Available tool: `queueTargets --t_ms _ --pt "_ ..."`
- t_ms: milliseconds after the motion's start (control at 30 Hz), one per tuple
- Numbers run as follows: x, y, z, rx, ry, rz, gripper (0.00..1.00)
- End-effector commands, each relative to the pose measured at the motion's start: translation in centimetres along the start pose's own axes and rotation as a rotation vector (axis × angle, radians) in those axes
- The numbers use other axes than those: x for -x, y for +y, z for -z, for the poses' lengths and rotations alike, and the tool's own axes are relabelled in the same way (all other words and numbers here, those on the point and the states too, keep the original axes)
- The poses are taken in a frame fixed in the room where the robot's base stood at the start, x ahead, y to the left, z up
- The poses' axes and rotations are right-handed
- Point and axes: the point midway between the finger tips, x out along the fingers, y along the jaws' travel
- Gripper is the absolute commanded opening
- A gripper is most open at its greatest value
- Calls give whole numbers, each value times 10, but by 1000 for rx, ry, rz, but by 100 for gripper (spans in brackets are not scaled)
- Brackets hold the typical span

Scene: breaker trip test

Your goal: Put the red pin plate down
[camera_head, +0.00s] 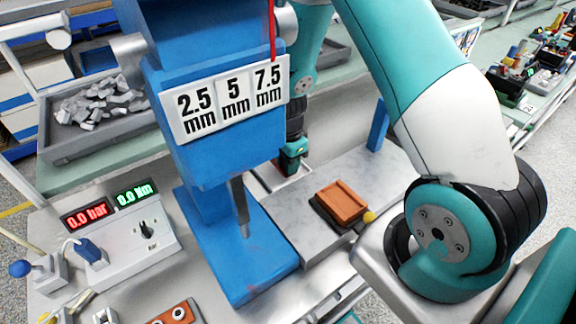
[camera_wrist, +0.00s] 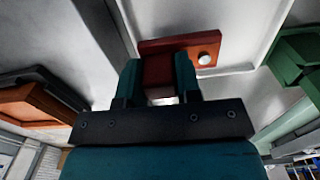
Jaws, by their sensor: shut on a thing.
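The red pin plate (camera_wrist: 208,45) is in the wrist view, a flat dark red plate with a raised block and a round white pin at its right end. My gripper (camera_wrist: 158,72) has its two teal fingers shut on the block, one on each side. The plate is over a pale, rimmed surface (camera_wrist: 235,20); I cannot tell whether it touches it. In the head view my gripper (camera_head: 292,158) points down behind the blue press, low over a white-edged area (camera_head: 268,180). The plate cannot be made out there.
The blue press (camera_head: 215,120) stands close on the left. An orange-brown block (camera_head: 343,201) sits on a black base on the grey slab (camera_head: 295,215). A blue post (camera_head: 377,127) rises behind. A grey bin of metal pieces (camera_head: 75,145) is at the left.

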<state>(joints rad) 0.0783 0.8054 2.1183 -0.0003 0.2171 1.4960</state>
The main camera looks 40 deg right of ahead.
Motion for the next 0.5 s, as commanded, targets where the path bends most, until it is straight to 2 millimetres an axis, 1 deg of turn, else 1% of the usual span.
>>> queueTargets --t_ms 33,100,167,500 --pt "-8 0 0 0 0 -4 5" --pt "-17 0 0 0 0 -3 5" --pt "-22 0 0 0 0 -2 5" --pt "-26 0 0 0 0 0 5"
